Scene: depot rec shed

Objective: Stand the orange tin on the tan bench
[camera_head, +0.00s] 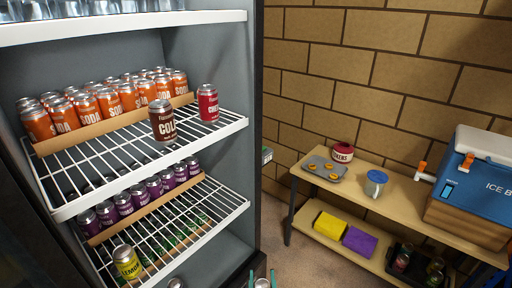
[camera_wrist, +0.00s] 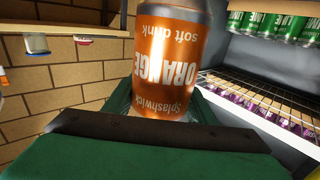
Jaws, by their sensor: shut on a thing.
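The orange tin (camera_wrist: 168,60) fills the middle of the wrist view, with its label text upside down there. My gripper (camera_wrist: 163,108) is shut around it, with the green fingers on either side. In the head view my gripper (camera_head: 262,280) shows only as green fingertips at the bottom edge, with a can top between them. The rest of the tin is cut off there. The tan bench (camera_head: 405,203) stands at the right against the brick wall, apart from the gripper.
The bench top holds a grey tray (camera_head: 322,170), a red pot (camera_head: 342,152), a blue mug (camera_head: 376,183) and a blue cooler (camera_head: 475,180). Bare wood lies between mug and cooler. The open fridge's wire shelves (camera_head: 190,140) with cans stand at left.

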